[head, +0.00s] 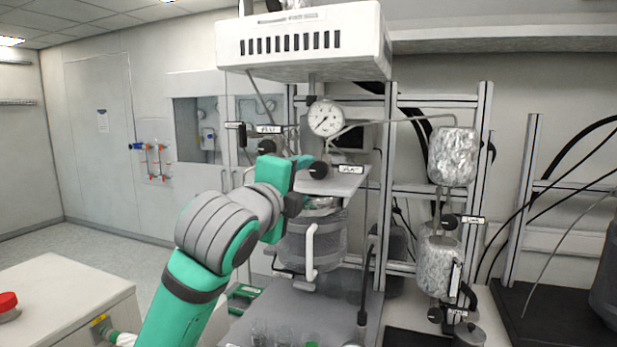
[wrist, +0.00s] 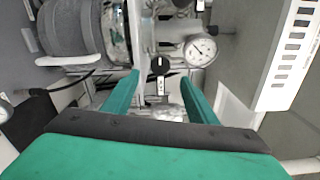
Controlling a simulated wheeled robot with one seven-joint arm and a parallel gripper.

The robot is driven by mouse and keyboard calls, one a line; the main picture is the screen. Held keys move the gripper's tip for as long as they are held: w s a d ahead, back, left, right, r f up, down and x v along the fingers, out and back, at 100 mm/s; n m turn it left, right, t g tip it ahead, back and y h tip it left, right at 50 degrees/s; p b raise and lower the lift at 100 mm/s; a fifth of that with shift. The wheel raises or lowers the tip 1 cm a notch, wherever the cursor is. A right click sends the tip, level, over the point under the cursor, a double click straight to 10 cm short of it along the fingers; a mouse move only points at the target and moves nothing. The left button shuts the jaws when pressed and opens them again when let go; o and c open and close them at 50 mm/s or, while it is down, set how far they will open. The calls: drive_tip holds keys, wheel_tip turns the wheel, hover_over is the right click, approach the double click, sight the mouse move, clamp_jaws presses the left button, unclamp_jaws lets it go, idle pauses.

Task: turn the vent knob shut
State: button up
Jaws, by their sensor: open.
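A round black knob (head: 318,170) sits below the pressure gauge, with a small white label to its right too small to read; I take it as the vent knob. In the wrist view the knob (wrist: 159,66) shows ahead, between the fingertips, with a pale mark on its face. My gripper (head: 305,162) is green and reaches up to the knob from the left. In the wrist view my gripper (wrist: 161,77) has its two fingers apart with nothing held. I cannot tell whether either finger touches the knob.
The gauge (head: 326,118) and thin tubing are just above. A grey reactor vessel (head: 312,245) with a white handle hangs below. A white slotted box (head: 300,42) overhangs the area. Other black knobs (head: 266,147) (head: 449,221) are nearby. Foil-wrapped vessels (head: 453,156) stand at right.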

drive_tip(key=shift+v, duration=1)
drive_tip(key=shift+f, duration=0.1)
